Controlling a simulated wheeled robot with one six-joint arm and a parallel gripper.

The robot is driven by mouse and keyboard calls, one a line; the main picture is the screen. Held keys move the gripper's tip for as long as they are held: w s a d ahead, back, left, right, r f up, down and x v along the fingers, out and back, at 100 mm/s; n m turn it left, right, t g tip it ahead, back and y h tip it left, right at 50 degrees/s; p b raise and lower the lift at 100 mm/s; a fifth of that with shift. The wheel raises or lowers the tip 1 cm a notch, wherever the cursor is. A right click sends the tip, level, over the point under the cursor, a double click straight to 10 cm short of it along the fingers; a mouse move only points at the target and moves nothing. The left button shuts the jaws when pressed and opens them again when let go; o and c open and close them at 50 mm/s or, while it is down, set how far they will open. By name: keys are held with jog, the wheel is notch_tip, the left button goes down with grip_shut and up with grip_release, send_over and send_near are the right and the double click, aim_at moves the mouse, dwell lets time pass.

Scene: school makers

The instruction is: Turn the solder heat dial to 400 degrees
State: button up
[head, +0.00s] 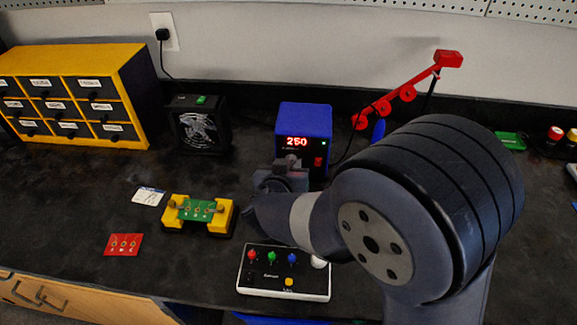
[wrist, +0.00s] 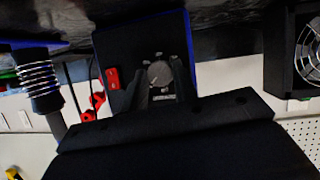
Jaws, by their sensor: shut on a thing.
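The blue solder station (head: 304,118) stands at the back of the dark bench, and its red display (head: 297,141) reads 250. A red switch (head: 318,162) is on its front, at the right. The heat dial (wrist: 160,74) is a grey round knob on the station's front face, seen in the wrist view between my fingers. My gripper (wrist: 161,84) is shut on the dial, one finger on each side. In the head view my gripper (head: 284,172) is in front of the station and hides most of the dial.
A black fan (head: 200,126) stands left of the station, with a yellow drawer cabinet (head: 128,66) further left. A red arm stand (head: 411,83) is behind my arm.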

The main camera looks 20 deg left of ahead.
jog(key=m+b, duration=0.1)
jog(key=m+y+b, duration=0.2)
jog(key=b, duration=0.1)
jog(key=shift+w+d+f+g, duration=0.1)
jog(key=shift+d+f+g, duration=0.15)
jog(key=shift+g, duration=0.15)
jog(key=m+y+b, duration=0.1)
jog(key=b, duration=0.2)
jog(key=shift+m+y, duration=0.3)
jog(key=shift+m, duration=0.1)
jog(key=shift+c, duration=0.2)
jog(key=shift+r+b, duration=0.1)
jog(key=shift+b, duration=0.35)
jog(key=shift+r+m, duration=0.1)
jog(key=shift+m, duration=0.2)
jog(key=o, duration=0.7)
